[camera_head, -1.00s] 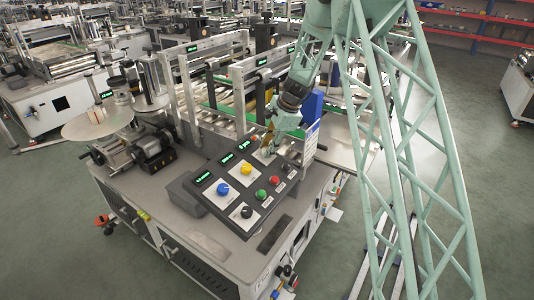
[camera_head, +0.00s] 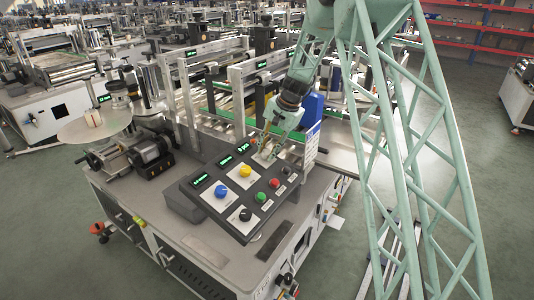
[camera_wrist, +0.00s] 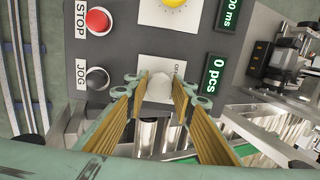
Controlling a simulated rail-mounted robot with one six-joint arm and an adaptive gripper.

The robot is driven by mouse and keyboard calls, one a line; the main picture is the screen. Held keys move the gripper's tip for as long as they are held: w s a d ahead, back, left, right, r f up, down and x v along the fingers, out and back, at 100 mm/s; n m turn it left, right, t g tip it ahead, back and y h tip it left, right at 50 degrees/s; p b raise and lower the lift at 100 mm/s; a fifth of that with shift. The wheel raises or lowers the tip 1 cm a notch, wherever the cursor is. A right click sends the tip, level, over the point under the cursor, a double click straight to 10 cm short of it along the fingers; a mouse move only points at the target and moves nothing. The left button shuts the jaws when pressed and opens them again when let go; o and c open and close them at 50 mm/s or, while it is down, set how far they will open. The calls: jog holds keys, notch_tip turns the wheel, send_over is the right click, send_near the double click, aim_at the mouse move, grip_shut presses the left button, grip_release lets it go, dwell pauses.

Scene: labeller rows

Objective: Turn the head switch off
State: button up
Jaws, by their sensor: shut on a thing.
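The head switch appears as a pale knob (camera_wrist: 160,88) on a white plate (camera_wrist: 161,46) with small lettering, at the middle of the wrist view. My gripper (camera_wrist: 158,82) has one fingertip on each side of the knob and is shut on it. In the head view my gripper (camera_head: 266,148) reaches down to the far right end of the dark control panel (camera_head: 205,207); its arm and fingers hide the knob there.
The panel also carries a blue knob (camera_head: 221,191), a yellow knob (camera_head: 246,171), a black knob (camera_head: 246,214), a green button (camera_head: 261,197), a red button (camera_head: 274,183) and a black JOG button (camera_wrist: 97,78). A green-lit display (camera_wrist: 213,73) sits close beside the gripper.

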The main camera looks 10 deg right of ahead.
dwell(0.3)
jog(key=o, duration=0.9)
jog(key=shift+r, duration=0.1)
jog(key=shift+v, duration=5.9)
jog(key=shift+r, duration=0.1)
